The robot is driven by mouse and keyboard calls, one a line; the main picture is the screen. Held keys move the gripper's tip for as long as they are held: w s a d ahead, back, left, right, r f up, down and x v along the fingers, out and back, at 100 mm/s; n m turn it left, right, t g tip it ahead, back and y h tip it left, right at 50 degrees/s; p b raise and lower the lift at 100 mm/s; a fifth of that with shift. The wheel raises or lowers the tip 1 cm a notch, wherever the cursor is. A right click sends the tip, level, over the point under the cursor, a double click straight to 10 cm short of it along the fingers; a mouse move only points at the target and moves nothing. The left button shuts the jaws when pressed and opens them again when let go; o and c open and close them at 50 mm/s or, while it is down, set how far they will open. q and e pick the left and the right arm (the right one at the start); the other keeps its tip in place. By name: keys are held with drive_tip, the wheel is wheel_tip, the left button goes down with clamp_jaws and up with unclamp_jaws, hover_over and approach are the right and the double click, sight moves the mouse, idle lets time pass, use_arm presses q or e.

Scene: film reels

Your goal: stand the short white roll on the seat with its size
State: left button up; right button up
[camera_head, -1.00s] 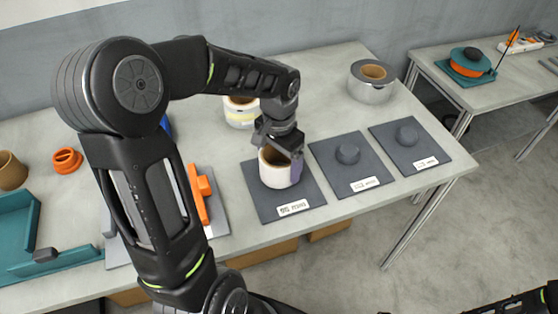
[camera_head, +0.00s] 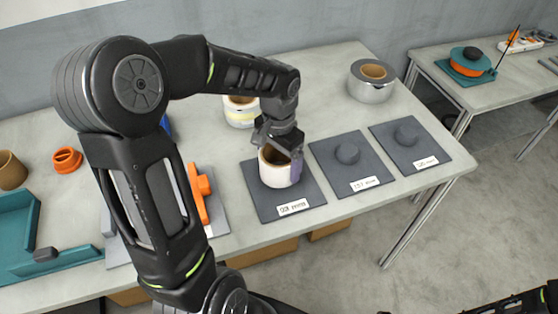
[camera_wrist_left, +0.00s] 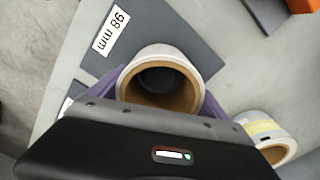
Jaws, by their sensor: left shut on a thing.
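The short white roll (camera_head: 273,174) with a brown core is upright over the leftmost dark grey seat (camera_head: 262,204). My left gripper (camera_head: 279,150) is shut on it from above, with purple fingers on opposite sides of the roll (camera_wrist_left: 126,74). In the left wrist view, a dark round shape shows inside the core. Whether the roll's bottom touches the seat plate is hard to tell. The seat's white label (camera_wrist_left: 111,31) shows a size in mm. Two more seats, the middle one (camera_head: 346,178) and the right one (camera_head: 409,150), have bare round knobs.
A yellow-banded roll (camera_head: 240,116) stands just behind my left gripper, and a large silver roll (camera_head: 371,91) at the back right. Orange parts (camera_head: 201,190), a brown roll (camera_head: 11,171) and a teal tray (camera_head: 17,225) lie to the left. A second table (camera_head: 510,77) stands right.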

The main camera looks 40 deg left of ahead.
use_arm(q)
drive_tip(key=shift+f+b, duration=0.5)
drive_tip(key=shift+f, duration=0.15)
drive_tip(key=o, duration=1.5)
wheel_tip(320, 180, up, 2)
drive_tip(key=shift+p, duration=0.8)
wheel_tip(320, 180, up, 9)
drive_tip(key=p, duration=0.7)
